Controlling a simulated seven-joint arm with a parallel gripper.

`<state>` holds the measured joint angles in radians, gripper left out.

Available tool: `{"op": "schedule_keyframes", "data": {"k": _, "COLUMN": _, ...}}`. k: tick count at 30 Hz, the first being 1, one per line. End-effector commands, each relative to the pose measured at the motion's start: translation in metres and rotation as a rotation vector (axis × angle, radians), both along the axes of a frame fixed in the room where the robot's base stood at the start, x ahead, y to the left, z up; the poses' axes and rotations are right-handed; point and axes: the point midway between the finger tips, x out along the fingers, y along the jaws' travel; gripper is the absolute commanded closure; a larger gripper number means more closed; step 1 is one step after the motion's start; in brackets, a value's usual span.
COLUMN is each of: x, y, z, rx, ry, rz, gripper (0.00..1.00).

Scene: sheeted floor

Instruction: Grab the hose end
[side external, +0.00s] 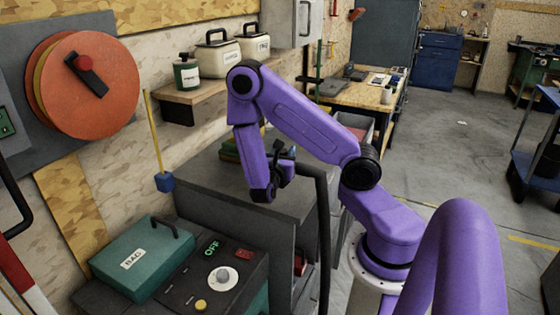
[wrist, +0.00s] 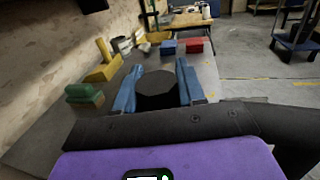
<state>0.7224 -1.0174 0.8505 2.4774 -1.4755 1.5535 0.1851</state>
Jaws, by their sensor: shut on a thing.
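The black hose (side external: 323,230) rises from below, bends over and runs left to my gripper (side external: 284,168), above the grey bench top. In the wrist view, the dark round hose end (wrist: 155,90) sits between the two blue fingers of my gripper (wrist: 157,80). A finger presses it from each side, so my gripper is shut on it. The underside of the hose end is hidden. In the side view the fingers are small and dark, and their grip is hard to make out.
The grey bench (side external: 225,185) lies under my gripper. A control box with an OFF display (side external: 215,275) and a teal case (side external: 142,258) stand at the front left. A wall shelf (side external: 205,92) holds canisters.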

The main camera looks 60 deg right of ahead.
Motion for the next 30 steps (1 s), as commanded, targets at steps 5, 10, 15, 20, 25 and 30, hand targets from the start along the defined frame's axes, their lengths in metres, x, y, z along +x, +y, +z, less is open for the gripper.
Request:
{"op": "schedule_keyframes", "data": {"k": 5, "x": -0.013, "y": 0.009, "z": 0.02, "rx": 0.0, "ry": -0.005, "rz": 0.002, "gripper": 1.0}}
{"op": "schedule_keyframes", "data": {"k": 10, "x": -0.024, "y": 0.015, "z": 0.034, "rx": 0.002, "ry": -0.004, "rz": 0.003, "gripper": 1.0}}
{"op": "schedule_keyframes", "data": {"k": 15, "x": -0.035, "y": 0.023, "z": 0.04, "rx": -0.001, "ry": -0.002, "rz": 0.003, "gripper": 1.0}}
{"op": "schedule_keyframes", "data": {"k": 20, "x": -0.048, "y": 0.031, "z": 0.046, "rx": 0.001, "ry": -0.003, "rz": 0.003, "gripper": 1.0}}
{"op": "schedule_keyframes", "data": {"k": 25, "x": -0.063, "y": 0.04, "z": 0.053, "rx": 0.002, "ry": -0.002, "rz": 0.002, "gripper": 1.0}}
{"op": "schedule_keyframes", "data": {"k": 30, "x": -0.077, "y": 0.05, "z": 0.061, "rx": 0.0, "ry": -0.002, "rz": 0.002, "gripper": 1.0}}
